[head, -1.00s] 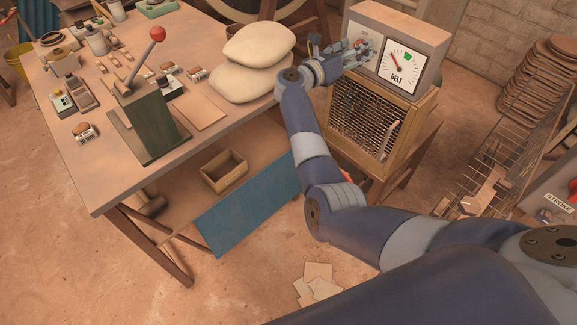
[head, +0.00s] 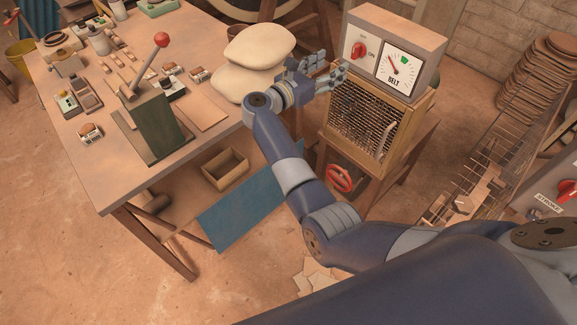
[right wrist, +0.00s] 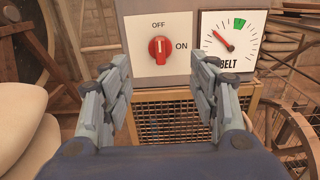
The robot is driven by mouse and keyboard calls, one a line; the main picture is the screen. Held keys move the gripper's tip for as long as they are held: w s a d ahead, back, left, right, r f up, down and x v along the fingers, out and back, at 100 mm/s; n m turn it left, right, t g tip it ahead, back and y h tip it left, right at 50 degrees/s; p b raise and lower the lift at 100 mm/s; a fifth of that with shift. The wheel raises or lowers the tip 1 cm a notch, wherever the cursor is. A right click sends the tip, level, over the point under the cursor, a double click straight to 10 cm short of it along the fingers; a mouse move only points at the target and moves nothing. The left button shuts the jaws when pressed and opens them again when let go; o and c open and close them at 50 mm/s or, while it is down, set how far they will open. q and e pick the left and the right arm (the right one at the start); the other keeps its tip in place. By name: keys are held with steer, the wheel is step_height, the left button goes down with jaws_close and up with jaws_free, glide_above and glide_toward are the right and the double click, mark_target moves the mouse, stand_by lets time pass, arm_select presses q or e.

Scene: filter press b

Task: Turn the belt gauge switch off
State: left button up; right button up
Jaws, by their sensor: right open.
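The belt gauge box (head: 437,39) is a grey cabinet with a white switch plate and a dial marked BELT (head: 399,66). Its red switch knob (head: 358,50) also shows in the right wrist view (right wrist: 159,49), upright, with its pale mark pointing up to OFF; ON is to its right. The dial needle leans to the left, away from the green patch. My right gripper (head: 331,68) is open and empty, in front of the box and apart from the knob. In the wrist view the knob sits centred beyond the parted fingers. My left gripper is out of view.
The box stands on a wooden cabinet with a mesh front (head: 362,115). A red handwheel (head: 339,178) is below it. A wire rack stands at the right.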

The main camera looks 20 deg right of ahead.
steer(key=s+a+f+n+t+y, duration=0.1)
steer(key=a+f+n+t+y, duration=0.2)
steer(key=f+n, duration=0.7)
steer(key=s+a+f+n+t+y, duration=0.2)
steer(key=a+f+n+y, duration=0.3)
steer(key=f+n, duration=0.5)
steer(key=s+a+f+n+t+y, duration=0.1)
steer(key=a+f+n+t+y, duration=0.3)
steer(key=f+n, duration=0.6)
steer(key=shift+s+a+f+n+y+b, duration=0.15)
steer(key=shift+s+a+n+y+b, duration=0.1)
steer(key=shift+s+n+y+b, duration=0.2)
steer(key=shift+w, duration=0.15)
